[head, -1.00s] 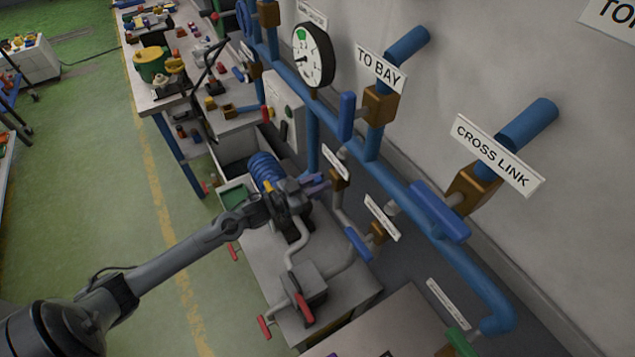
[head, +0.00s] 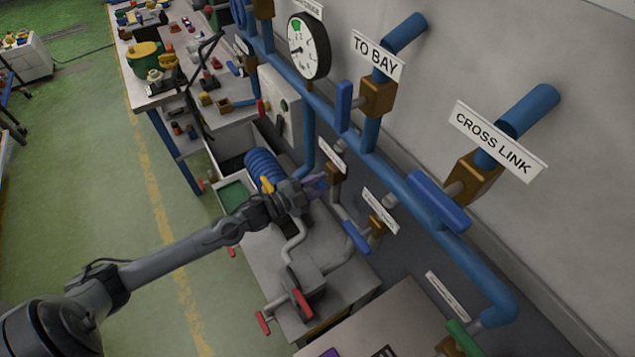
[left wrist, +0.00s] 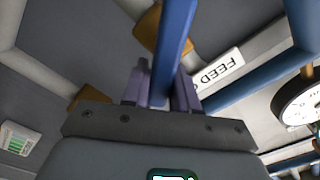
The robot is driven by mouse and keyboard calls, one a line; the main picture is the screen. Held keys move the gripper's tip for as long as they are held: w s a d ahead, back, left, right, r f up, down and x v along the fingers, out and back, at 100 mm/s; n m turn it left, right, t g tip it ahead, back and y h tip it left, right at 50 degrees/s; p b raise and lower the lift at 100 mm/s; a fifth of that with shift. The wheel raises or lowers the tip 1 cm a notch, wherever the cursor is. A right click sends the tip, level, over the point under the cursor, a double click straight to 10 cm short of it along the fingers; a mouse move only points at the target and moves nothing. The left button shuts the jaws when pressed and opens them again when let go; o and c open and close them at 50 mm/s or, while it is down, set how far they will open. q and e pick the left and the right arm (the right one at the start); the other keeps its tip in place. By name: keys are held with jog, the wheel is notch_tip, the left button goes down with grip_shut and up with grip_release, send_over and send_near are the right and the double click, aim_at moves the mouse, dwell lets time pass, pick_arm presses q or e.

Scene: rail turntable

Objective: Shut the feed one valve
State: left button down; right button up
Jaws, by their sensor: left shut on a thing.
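The brass valve (head: 337,173) with a small white label (head: 332,155) sits low on the wall pipes in the head view. The label is too small to read there. In the left wrist view a label (left wrist: 218,71) reads upside down as "FEED", with the rest hidden. My left gripper (head: 318,187) is at this valve. In the left wrist view its two purple fingers (left wrist: 163,92) are shut on a blue lever handle (left wrist: 176,35), in front of a brass valve body (left wrist: 149,30). In the head view the gripper hides most of this handle. My right gripper is not in view.
A second brass valve (head: 378,224) with a blue lever (head: 356,237) is just below and right. The blue pump (head: 264,168) and grey bench (head: 262,262) lie beneath my arm. The gauge (head: 308,47) and TO BAY valve (head: 377,98) are above.

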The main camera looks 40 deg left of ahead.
pick_arm(q)
jog(key=m, duration=0.2)
jog(key=f+m+b, duration=0.1)
jog(key=m, duration=0.1)
jog(key=shift+s+d, duration=0.1)
jog(key=shift+d, duration=0.1)
jog(key=shift+f+m+b, duration=0.25)
jog(key=shift+m+b, duration=0.3)
jog(key=shift+m, duration=1.05)
jog(key=c, duration=1)
grip_release()
jog(key=shift+o, duration=0.2)
jog(key=shift+s+a+f, duration=0.1)
jog(key=shift+s+a, duration=0.05)
jog(key=shift+s, duration=0.35)
jog(key=v, duration=0.9)
jog(key=shift+s, duration=0.35)
